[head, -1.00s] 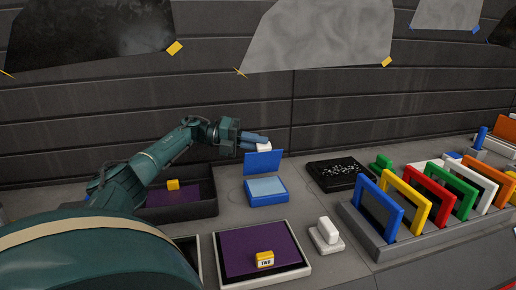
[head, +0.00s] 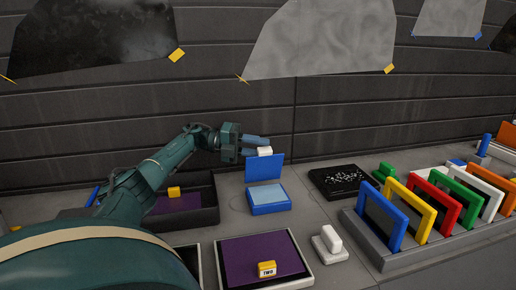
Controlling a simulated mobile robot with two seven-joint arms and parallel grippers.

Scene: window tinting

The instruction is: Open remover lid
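The remover is a blue box (head: 269,199) with a light blue inside, on the grey worktop near the middle of the head view. Its blue lid (head: 264,168) stands up steeply at the box's back edge, so the box is open. A white tab (head: 264,151) is at the lid's top edge. My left gripper (head: 258,147) reaches in from the left, its blue fingers at the tab. The fingers look spread around or beside the tab; whether they grip it cannot be told. My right gripper is not in view.
A dark tray (head: 209,209) with a yellow block (head: 174,191) is left of the box. A purple panel (head: 240,261) bears a yellow block marked TWO (head: 267,269). A white-handled tool (head: 330,242) is nearby. A rack (head: 380,260) of coloured frames is at right. A wall stands behind.

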